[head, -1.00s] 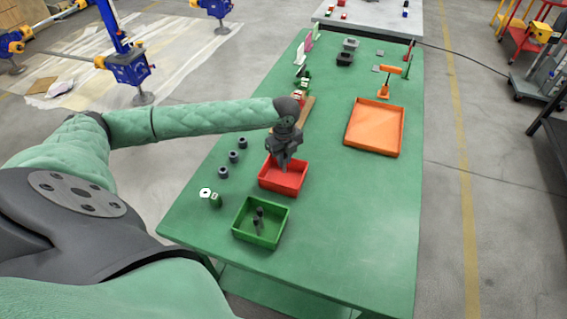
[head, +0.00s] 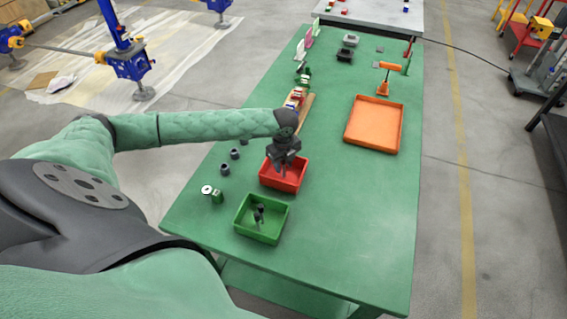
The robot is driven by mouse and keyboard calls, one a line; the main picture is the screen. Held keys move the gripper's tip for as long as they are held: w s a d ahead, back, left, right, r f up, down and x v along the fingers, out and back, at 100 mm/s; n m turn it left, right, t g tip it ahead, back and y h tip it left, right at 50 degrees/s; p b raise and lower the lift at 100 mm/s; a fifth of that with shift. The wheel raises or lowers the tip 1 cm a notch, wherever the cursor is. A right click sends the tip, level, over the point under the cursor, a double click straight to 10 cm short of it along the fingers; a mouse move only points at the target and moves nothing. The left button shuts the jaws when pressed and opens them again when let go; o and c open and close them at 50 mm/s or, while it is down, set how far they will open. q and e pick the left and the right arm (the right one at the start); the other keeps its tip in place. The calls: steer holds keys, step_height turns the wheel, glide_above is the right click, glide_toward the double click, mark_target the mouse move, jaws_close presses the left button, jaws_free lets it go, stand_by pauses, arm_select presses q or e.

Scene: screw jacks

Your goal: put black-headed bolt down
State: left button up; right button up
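My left gripper (head: 282,168) hangs over the red bin (head: 284,184), its fingers pointing down at the bin's far half. The fingers look spread apart, and I see nothing between them. A dark bolt-like piece (head: 258,214) stands tilted in the green bin (head: 262,236), nearer to me. I cannot tell whether it has a black head. The gripper hides part of the red bin's inside, and no bolt can be made out there. My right gripper is not in view.
Several dark round pieces (head: 225,169) stand left of the red bin, with a white-topped piece (head: 207,189) nearer. A wooden board with small parts (head: 297,100) lies behind the gripper. An orange tray (head: 374,124) is at right. The table's right front (head: 350,220) is clear.

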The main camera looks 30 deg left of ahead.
arm_select(q)
steer(key=shift+o, duration=0.2)
